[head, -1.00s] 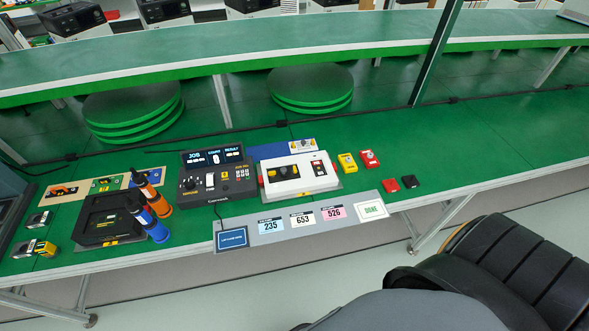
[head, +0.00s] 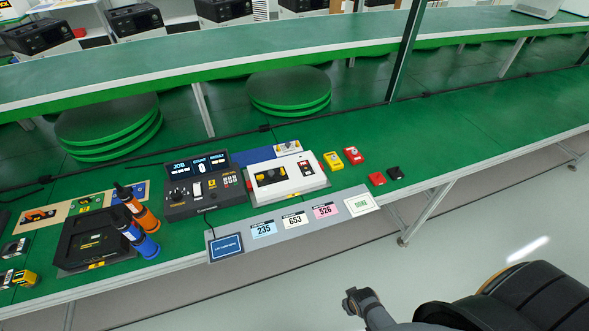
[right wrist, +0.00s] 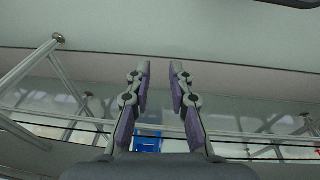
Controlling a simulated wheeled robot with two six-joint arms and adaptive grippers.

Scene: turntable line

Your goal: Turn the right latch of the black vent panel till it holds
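No part that I can make out for sure as a vent panel or its latch shows. A black panel-like unit (head: 68,255) lies on the green bench at the left of the head view. It has a dark screen with small green text and a yellow tag at its front edge; no latch can be told on it. My right gripper (right wrist: 160,68) is open and empty, its two fingers apart over the floor in the right wrist view. In the head view my right arm shows at the bottom, well off the bench. My left gripper is not in view.
A dark control box (head: 205,208) and a white-red box (head: 310,185) are farther right. A grey card strip (head: 290,237) lines the front edge.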

